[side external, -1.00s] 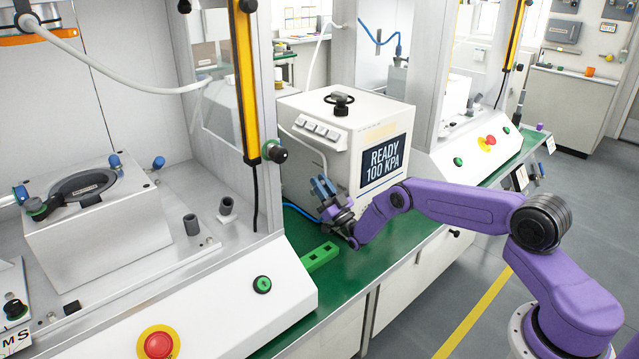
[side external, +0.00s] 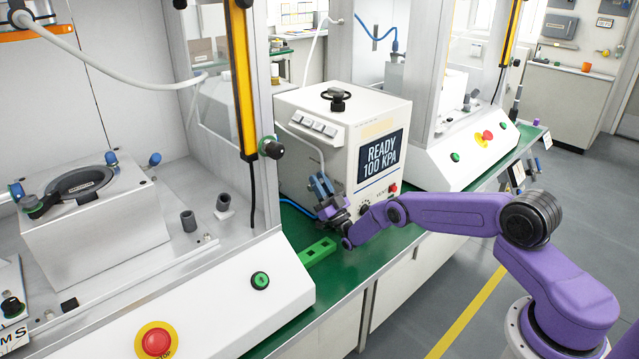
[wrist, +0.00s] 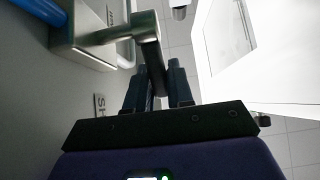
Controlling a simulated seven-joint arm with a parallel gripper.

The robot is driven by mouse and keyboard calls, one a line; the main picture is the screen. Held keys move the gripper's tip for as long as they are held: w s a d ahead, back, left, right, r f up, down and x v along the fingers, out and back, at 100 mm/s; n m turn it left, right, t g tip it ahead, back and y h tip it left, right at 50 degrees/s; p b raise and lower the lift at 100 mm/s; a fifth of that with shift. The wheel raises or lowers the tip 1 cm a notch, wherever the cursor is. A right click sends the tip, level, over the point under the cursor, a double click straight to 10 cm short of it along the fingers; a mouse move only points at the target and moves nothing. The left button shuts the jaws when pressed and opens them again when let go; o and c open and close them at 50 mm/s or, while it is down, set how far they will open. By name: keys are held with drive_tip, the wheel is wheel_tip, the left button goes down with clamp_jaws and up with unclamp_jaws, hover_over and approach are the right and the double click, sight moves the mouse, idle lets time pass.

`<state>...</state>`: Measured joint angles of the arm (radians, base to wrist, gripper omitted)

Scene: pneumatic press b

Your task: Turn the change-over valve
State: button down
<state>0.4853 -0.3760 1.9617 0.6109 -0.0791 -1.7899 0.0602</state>
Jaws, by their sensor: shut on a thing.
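The valve shows in the wrist view as a metal block (wrist: 82,42) on a grey panel, with a blue tube entering at its left. Its metal lever (wrist: 118,32) reaches right from the block and ends in a darker bar. My gripper (wrist: 160,80) is shut on that bar, one dark blue finger on each side. In the side external view my gripper (side external: 321,186) is in front of the left side of the white READY 100 KPA unit (side external: 300,155), fingers pointing up. The valve cannot be made out there.
A green slotted block (side external: 318,251) lies on the green bench (side external: 345,280) below my gripper. A press enclosure with a start button (side external: 260,281) and red stop button (side external: 156,343) stands at left. A blue hose (side external: 298,208) runs behind my gripper.

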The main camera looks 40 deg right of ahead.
drive_tip(key=c, duration=1.1)
unclamp_jaws()
drive_tip(key=shift+s+f, duration=0.25)
drive_tip(key=shift+s+r, duration=0.25)
drive_tip(key=shift+r, duration=0.65)
drive_tip(key=shift+s+r, duration=0.3)
drive_tip(key=shift+r, duration=0.65)
drive_tip(key=shift+s+r, duration=0.25)
drive_tip(key=shift+r, duration=0.65)
